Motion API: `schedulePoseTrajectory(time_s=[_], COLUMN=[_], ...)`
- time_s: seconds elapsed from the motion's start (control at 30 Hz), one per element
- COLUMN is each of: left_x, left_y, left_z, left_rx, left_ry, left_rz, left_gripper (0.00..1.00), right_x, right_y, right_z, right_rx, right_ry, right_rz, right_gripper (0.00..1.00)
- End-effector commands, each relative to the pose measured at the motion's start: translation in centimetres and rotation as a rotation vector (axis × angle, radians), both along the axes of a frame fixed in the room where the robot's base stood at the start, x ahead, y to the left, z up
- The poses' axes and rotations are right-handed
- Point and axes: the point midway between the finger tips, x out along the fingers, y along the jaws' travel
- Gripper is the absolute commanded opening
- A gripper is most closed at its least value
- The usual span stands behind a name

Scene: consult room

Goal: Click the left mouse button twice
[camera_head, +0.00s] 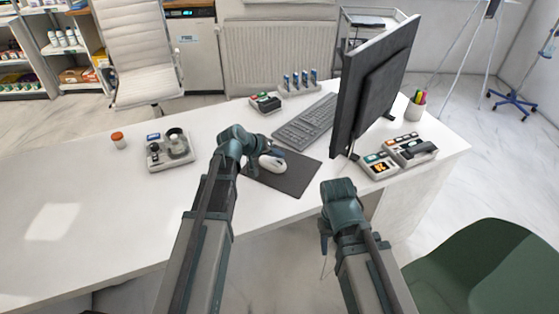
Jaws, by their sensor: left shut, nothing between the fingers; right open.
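A white mouse (274,163) lies on a dark mouse pad (297,181) on the white desk. My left gripper (275,153) is shut and empty, with its tips right at the far side of the mouse. I cannot tell whether the tips touch the mouse, and its left button is hard to make out at this size. My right gripper (325,241) is open and empty, pointing down in front of the desk's near edge, well apart from the mouse.
A monitor (372,85) stands right of the keyboard (306,121). Devices sit on the desk (70,200) at the right (410,149), back (265,102) and left (170,150), with a small orange-capped bottle (118,140). A green chair (490,270) stands front right. The desk's left part is clear.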

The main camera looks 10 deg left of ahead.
Motion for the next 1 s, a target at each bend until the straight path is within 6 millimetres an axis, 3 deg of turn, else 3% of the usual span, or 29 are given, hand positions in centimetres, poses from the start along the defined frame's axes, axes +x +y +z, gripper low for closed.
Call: schedulePoseTrajectory(time_s=[1.0], left_x=[-0.01], left_y=[0.00], left_z=[-0.55], left_rx=[0.000], left_ry=[0.000], left_rz=[0.000], left_gripper=[0.00], right_x=[0.00], right_y=[0.00], right_z=[-0.55], right_rx=[0.000], right_ry=[0.000], right_rz=[0.000], right_gripper=[0.50])
